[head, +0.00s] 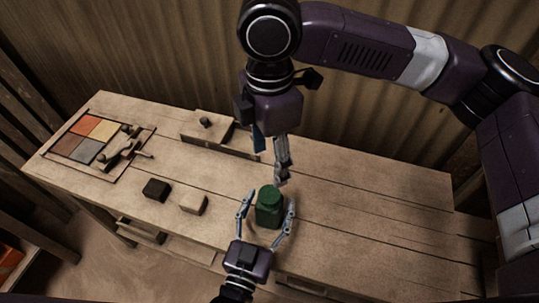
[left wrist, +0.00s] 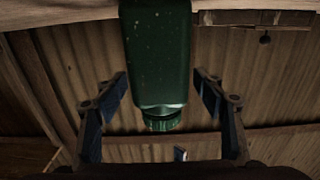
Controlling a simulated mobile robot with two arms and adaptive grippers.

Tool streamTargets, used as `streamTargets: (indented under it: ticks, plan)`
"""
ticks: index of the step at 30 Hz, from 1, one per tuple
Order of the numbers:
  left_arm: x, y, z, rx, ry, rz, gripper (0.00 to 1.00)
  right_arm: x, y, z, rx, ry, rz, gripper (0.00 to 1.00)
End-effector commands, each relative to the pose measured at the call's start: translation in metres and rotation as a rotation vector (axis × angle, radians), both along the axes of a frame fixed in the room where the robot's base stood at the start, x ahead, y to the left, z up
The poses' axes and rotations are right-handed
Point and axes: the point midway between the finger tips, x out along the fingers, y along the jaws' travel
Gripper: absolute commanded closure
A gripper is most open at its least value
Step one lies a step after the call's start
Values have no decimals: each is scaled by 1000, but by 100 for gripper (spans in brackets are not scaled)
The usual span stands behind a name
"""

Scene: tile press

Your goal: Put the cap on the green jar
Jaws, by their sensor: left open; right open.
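The green jar (head: 269,211) stands upright on the workbench. It also shows in the left wrist view (left wrist: 158,50), upside down in that picture. A ribbed green ring (left wrist: 162,122) sits at its mouth end; I cannot tell whether this is the cap or the neck. No separate cap is visible. My left gripper (head: 269,200) is open, with one finger on each side of the jar. In the left wrist view both fingers stand apart from it. My right gripper (head: 274,163) is open and points down, just above and behind the jar, with no object visible in it.
A dark block (head: 156,189) and a beige block (head: 193,203) lie left of the jar. A tray of coloured tiles (head: 61,145) with a wooden tool (head: 122,150) is at the far left. A wooden box (head: 207,126) stands behind. The bench's right side is clear.

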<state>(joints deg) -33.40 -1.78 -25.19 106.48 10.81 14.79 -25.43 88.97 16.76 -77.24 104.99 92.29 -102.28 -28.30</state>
Motion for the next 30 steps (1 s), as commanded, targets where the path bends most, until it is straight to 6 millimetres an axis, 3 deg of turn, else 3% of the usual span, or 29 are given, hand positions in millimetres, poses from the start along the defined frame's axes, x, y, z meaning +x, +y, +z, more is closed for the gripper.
streamTargets:
  ticks: [8, 21, 30]
  plan:
    - [-20, 6, -1, 0, 4, -1, 36, 0, 0, 0, 0, 0, 0, 44]
    - [-101, 32, -1, 1, 3, -1, 36, 0, 0, 0, 0, 0, 0, 44]
    - [-115, 37, 0, -1, 0, 0, 36, 0, 0, 0, 0, 0, 0, 44]
